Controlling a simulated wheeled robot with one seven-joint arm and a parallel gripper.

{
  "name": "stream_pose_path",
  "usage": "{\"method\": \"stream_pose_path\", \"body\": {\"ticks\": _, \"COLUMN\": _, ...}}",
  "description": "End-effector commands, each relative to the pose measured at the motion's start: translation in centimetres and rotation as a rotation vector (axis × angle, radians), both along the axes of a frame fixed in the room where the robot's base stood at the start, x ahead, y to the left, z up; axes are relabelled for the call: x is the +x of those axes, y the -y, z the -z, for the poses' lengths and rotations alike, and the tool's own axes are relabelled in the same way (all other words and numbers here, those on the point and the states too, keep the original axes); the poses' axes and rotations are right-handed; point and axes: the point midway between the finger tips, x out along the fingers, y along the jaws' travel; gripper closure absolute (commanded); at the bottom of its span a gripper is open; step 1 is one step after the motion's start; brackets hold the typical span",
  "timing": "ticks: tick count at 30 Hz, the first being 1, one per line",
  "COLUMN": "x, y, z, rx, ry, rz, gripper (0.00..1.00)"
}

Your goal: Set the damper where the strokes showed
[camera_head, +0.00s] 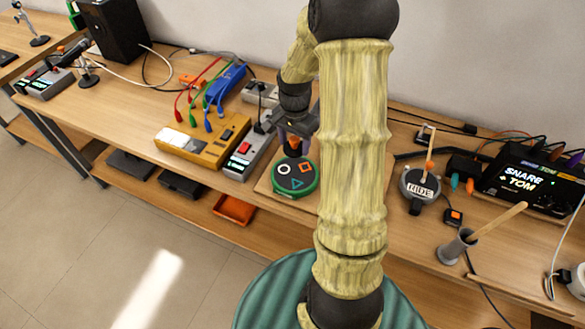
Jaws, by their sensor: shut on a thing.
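A round pad (294,181) with a green rim and black top lies on a wooden board (268,192). Its face bears a white ring, a teal triangle and a reddish mark. My gripper (293,143) is at the pad's far edge, pointing down, shut on a small orange-and-dark piece (293,150), which seems to be the damper. Whether this piece touches the pad I cannot tell. My arm hides the board's right part and the bench behind it.
Left of the pad stand a grey box (240,160) and a yellow box (196,142) with cables. To the right are a pad marked RIDE (420,186), a module reading SNARE TOM (527,183), and a stick (498,222) in a grey cup (456,246).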

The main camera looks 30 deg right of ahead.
Motion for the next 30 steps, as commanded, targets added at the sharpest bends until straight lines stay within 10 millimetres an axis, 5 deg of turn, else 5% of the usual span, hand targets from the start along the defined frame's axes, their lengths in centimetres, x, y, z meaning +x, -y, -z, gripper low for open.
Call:
{"method": "stream_pose_path", "body": {"ticks": 7, "x": -0.1, "y": 0.0, "z": 0.8, "rx": 0.001, "ry": -0.004, "rz": 0.0, "gripper": 0.68}}
{"method": "stream_pose_path", "body": {"ticks": 17, "x": -0.1, "y": 0.1, "z": 6.0, "rx": 0.001, "ry": -0.003, "rz": 0.003, "gripper": 0.68}}
{"method": "stream_pose_path", "body": {"ticks": 30, "x": -0.1, "y": 0.2, "z": 7.2, "rx": 0.001, "ry": -0.003, "rz": 0.003, "gripper": 0.68}}
